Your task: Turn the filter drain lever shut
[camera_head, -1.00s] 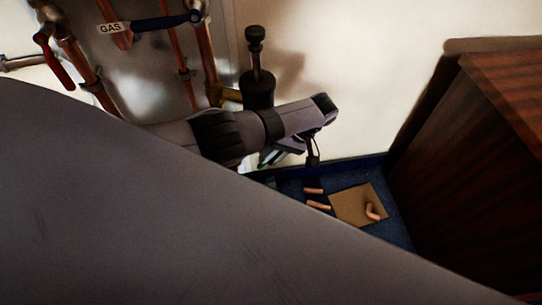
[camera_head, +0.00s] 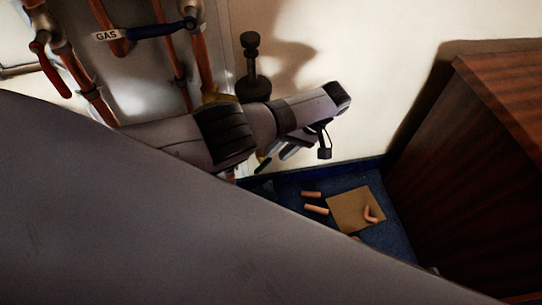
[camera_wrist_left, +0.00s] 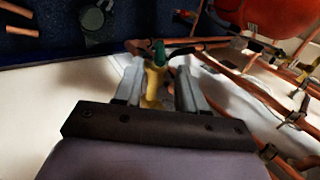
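In the left wrist view a green lever (camera_wrist_left: 158,53) sits at the end of a yellow brass valve (camera_wrist_left: 154,85). My left gripper (camera_wrist_left: 160,70) is open, with one finger on each side of the brass valve and the green lever at the fingertips. I cannot tell whether a finger touches it. In the head view my left gripper (camera_head: 279,157) points down below its wrist, beside a black canister (camera_head: 253,86) that the arm partly covers. A dark green sliver shows by the fingers there; the rest of the lever is hidden. My right gripper is not in view.
Copper pipes carry a blue lever (camera_head: 162,28) labelled GAS and a red lever (camera_head: 42,52) at upper left. A cardboard sheet (camera_head: 345,212) and loose copper pieces lie on the blue floor (camera_head: 294,186). A wooden cabinet (camera_head: 470,170) stands at right.

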